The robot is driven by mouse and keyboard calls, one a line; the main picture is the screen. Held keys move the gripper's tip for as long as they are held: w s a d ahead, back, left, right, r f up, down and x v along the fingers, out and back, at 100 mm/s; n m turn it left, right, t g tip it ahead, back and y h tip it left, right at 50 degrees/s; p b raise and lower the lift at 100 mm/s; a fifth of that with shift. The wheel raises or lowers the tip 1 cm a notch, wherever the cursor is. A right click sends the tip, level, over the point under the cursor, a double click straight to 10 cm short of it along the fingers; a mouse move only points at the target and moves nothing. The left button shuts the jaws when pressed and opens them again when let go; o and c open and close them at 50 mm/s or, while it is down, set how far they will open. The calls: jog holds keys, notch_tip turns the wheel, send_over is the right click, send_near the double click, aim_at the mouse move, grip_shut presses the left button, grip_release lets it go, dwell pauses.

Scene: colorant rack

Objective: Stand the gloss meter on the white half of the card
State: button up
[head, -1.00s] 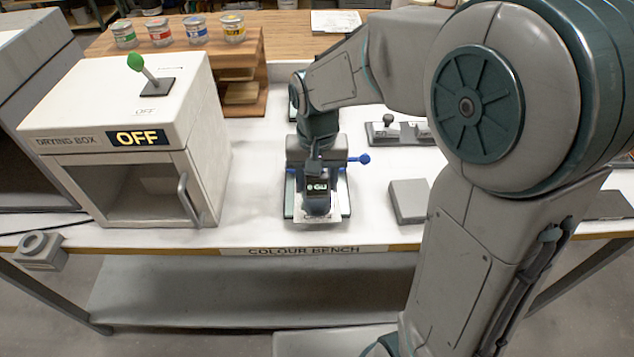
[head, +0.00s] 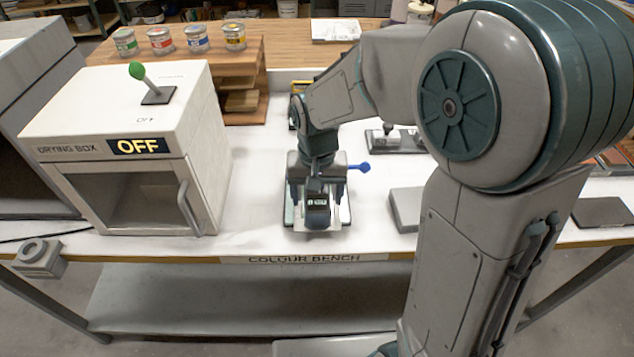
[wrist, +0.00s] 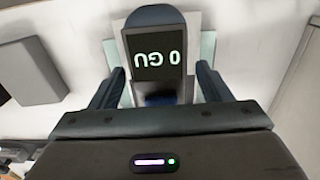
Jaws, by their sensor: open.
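The gloss meter (head: 318,212), a dark block with a screen, stands on the card on the bench. In the wrist view its screen on the meter (wrist: 157,50) reads 0 GU, upside down. White card (wrist: 193,24) shows beside the meter; I see no black area of the card, and the meter covers much of it. A pale green plate (wrist: 207,47) lies under the card. My gripper (head: 316,196) is open above and around the meter. In the wrist view its fingers (wrist: 158,88) are on either side of the meter, with gaps visible between.
The drying box (head: 125,150) stands to the left, marked OFF. A grey block (head: 405,208) lies to the right. A blue-knobbed rod (head: 361,168) sticks out right of my gripper. Paint tins (head: 198,35) stand on a wooden rack behind. The bench's front edge (head: 300,258) is close.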

notch_tip(320, 180, up, 12)
jog(key=s+d+f+t, duration=0.3)
jog(key=s+d+f, duration=0.1)
jog(key=s+d, duration=0.8)
jog(key=shift+s, duration=0.35)
